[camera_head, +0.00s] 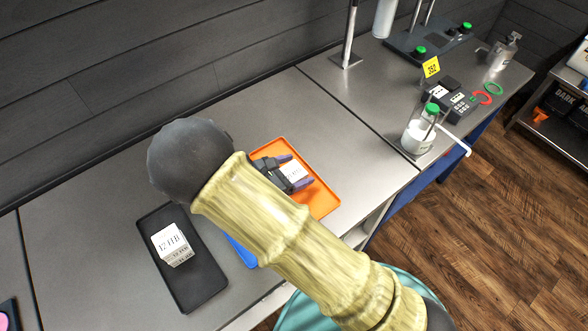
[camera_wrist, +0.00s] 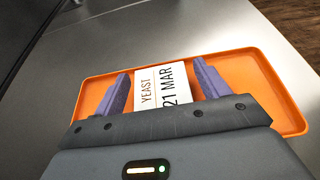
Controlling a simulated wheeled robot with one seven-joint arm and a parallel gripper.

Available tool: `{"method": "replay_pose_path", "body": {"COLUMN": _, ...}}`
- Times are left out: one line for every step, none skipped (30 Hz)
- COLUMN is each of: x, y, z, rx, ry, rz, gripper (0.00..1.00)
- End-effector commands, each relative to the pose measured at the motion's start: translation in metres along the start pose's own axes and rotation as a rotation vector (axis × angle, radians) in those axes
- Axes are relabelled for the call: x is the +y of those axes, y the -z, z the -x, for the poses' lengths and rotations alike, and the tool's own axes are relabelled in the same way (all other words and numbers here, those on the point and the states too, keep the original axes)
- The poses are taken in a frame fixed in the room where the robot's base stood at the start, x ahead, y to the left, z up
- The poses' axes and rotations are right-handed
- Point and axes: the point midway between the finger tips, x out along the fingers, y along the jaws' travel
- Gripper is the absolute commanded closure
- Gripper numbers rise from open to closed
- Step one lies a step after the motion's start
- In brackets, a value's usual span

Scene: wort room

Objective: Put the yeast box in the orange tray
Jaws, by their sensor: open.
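The yeast box (camera_wrist: 172,88) is white and reads "YEAST 21 MAR" in the wrist view. It sits within the orange tray (camera_wrist: 258,86), and its lower part is hidden by my gripper's body. My gripper (camera_wrist: 162,78) is open, with one purple finger on each side of the box. Whether the fingers touch it I cannot tell. In the head view the box (camera_head: 294,172) shows between the fingers over the orange tray (camera_head: 322,200), and my arm covers part of the tray.
A black tray (camera_head: 205,277) at the left holds a white box (camera_head: 172,243) marked "12 FEB". A blue item (camera_head: 241,252) shows beneath my arm. A bottle with a green cap (camera_head: 419,133) stands at the right. Bare steel counter (camera_head: 90,220) lies left of the black tray.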

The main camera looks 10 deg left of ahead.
Motion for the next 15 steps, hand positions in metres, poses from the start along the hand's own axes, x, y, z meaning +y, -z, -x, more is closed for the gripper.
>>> {"method": "replay_pose_path", "body": {"x": 0.000, "y": -0.001, "z": 0.001, "rx": 0.000, "ry": -0.001, "rz": 0.000, "gripper": 0.26}}
{"method": "replay_pose_path", "body": {"x": 0.000, "y": -0.002, "z": 0.001, "rx": 0.000, "ry": -0.001, "rz": 0.000, "gripper": 0.26}}
{"method": "replay_pose_path", "body": {"x": 0.000, "y": -0.004, "z": 0.003, "rx": 0.001, "ry": -0.001, "rz": -0.001, "gripper": 0.26}}
{"method": "replay_pose_path", "body": {"x": 0.001, "y": -0.002, "z": 0.005, "rx": 0.001, "ry": -0.003, "rz": 0.000, "gripper": 0.26}}
{"method": "replay_pose_path", "body": {"x": 0.001, "y": -0.002, "z": 0.007, "rx": 0.001, "ry": -0.004, "rz": -0.001, "gripper": 0.26}}
{"method": "replay_pose_path", "body": {"x": 0.001, "y": -0.002, "z": 0.011, "rx": 0.001, "ry": -0.004, "rz": -0.002, "gripper": 0.26}}
{"method": "replay_pose_path", "body": {"x": 0.001, "y": -0.001, "z": 0.015, "rx": 0.001, "ry": -0.003, "rz": -0.002, "gripper": 0.26}}
{"method": "replay_pose_path", "body": {"x": 0.001, "y": -0.001, "z": 0.020, "rx": 0.002, "ry": -0.004, "rz": -0.002, "gripper": 0.26}}
{"method": "replay_pose_path", "body": {"x": 0.001, "y": -0.001, "z": 0.026, "rx": 0.003, "ry": -0.006, "rz": -0.001, "gripper": 0.26}}
{"method": "replay_pose_path", "body": {"x": 0.001, "y": -0.001, "z": 0.032, "rx": 0.003, "ry": -0.005, "rz": -0.002, "gripper": 0.26}}
{"method": "replay_pose_path", "body": {"x": 0.001, "y": -0.001, "z": 0.037, "rx": 0.003, "ry": -0.005, "rz": -0.003, "gripper": 0.26}}
{"method": "replay_pose_path", "body": {"x": 0.001, "y": 0.000, "z": 0.045, "rx": 0.002, "ry": -0.006, "rz": -0.003, "gripper": 0.26}}
{"method": "replay_pose_path", "body": {"x": 0.001, "y": 0.000, "z": 0.051, "rx": 0.003, "ry": -0.005, "rz": -0.002, "gripper": 0.26}}
{"method": "replay_pose_path", "body": {"x": 0.001, "y": 0.000, "z": 0.058, "rx": 0.003, "ry": -0.006, "rz": -0.002, "gripper": 0.26}}
{"method": "replay_pose_path", "body": {"x": 0.001, "y": 0.000, "z": 0.066, "rx": 0.002, "ry": -0.005, "rz": -0.003, "gripper": 0.26}}
